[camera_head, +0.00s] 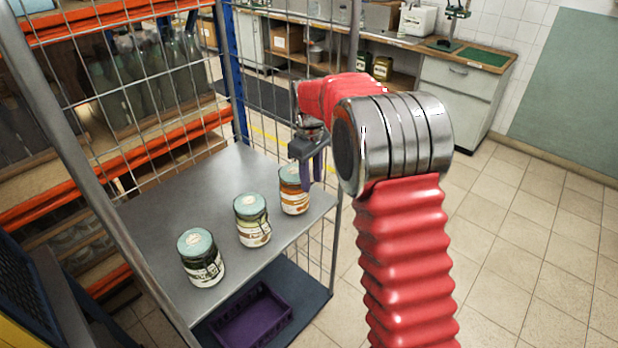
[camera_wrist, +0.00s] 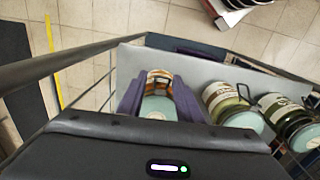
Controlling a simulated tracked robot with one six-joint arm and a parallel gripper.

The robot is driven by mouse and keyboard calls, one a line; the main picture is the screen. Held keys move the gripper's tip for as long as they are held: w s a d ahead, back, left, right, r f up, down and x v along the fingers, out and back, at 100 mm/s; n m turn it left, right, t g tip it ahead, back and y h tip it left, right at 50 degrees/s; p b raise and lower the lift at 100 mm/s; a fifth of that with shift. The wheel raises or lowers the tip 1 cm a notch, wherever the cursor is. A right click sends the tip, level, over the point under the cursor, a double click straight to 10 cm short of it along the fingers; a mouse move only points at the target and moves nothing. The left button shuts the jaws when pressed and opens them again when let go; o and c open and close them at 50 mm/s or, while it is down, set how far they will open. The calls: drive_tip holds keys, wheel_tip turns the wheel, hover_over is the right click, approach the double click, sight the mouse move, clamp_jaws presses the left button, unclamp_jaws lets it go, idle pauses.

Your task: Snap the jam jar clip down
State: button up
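Three glass jars with pale green lids stand upright in a row on a grey shelf (camera_head: 170,215). The right jar (camera_head: 294,196) has orange-brown contents, the middle jar (camera_head: 252,226) is olive with a pale label, and the left jar (camera_head: 203,265) is dark with a wire clip on its front. I cannot tell which is the jam jar. My gripper (camera_head: 311,172) is beside the right jar's top. In the wrist view its purple fingers (camera_wrist: 160,100) are apart, with the orange jar (camera_wrist: 160,82) between them in the picture. Contact is not clear.
Wire mesh and metal posts (camera_head: 92,190) enclose the shelf's sides. A purple crate (camera_head: 250,318) sits on the dark lower deck. Orange racking with bottles (camera_head: 140,80) stands behind at left. The tiled floor (camera_head: 520,240) at right is clear.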

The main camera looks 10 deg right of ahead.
drive_tip(key=shift+c, duration=0.3)
drive_tip(key=c, duration=0.7)
drive_tip(key=shift+a, duration=0.35)
clamp_jaws()
drive_tip(key=shift+d, duration=0.4)
